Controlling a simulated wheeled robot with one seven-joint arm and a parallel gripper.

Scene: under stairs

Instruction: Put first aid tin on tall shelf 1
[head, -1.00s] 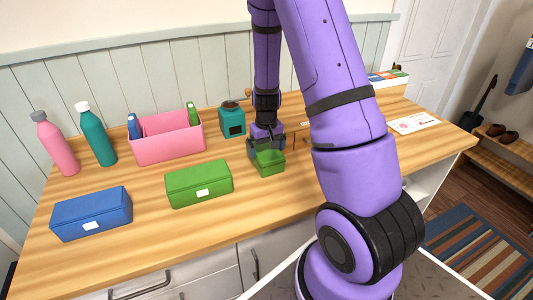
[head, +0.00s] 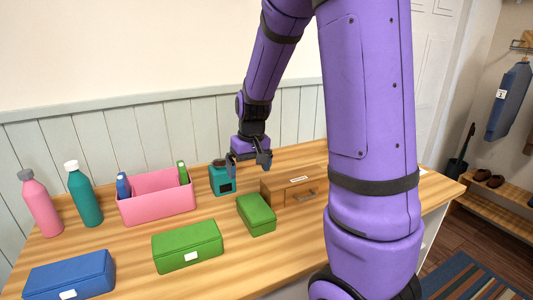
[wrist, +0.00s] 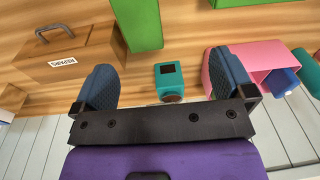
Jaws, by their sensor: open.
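A longer green box with a white label (head: 187,245) lies nearer the front edge. I cannot tell which of them is the first aid tin. My gripper (head: 250,161) is open and empty, raised above the counter behind the small green box and close to a teal grinder. In the wrist view my gripper (wrist: 168,86) has its fingers wide apart, with part of a green box (wrist: 138,20) beyond them. No tall shelf is identifiable.
A blue box (head: 70,275), a teal bottle (head: 85,198) and a pink bottle (head: 40,206) are at the left. A low wooden rack (head: 500,208) with shoes is far right.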

